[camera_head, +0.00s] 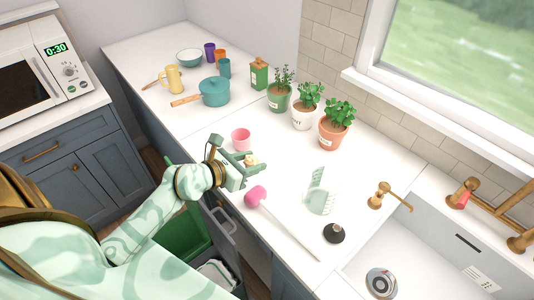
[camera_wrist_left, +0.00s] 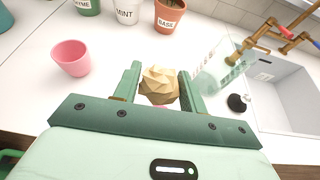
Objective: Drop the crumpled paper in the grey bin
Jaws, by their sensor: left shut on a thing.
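The crumpled paper (camera_wrist_left: 160,84) is a beige, faceted ball held between the two green fingers of my left gripper (camera_wrist_left: 158,92). In the head view the paper (camera_head: 252,160) shows as a small pale lump at the fingertips of the left gripper (camera_head: 246,164), above the counter beside the pink cup. A dark grey bin (camera_head: 229,262) with whitish contents appears low in the head view, below the counter front and beside a green bin (camera_head: 182,238). My left forearm hides part of the bins. My right gripper is not in view.
Potted herbs (camera_head: 303,108) line the back. The sink (camera_head: 420,270) is at right.

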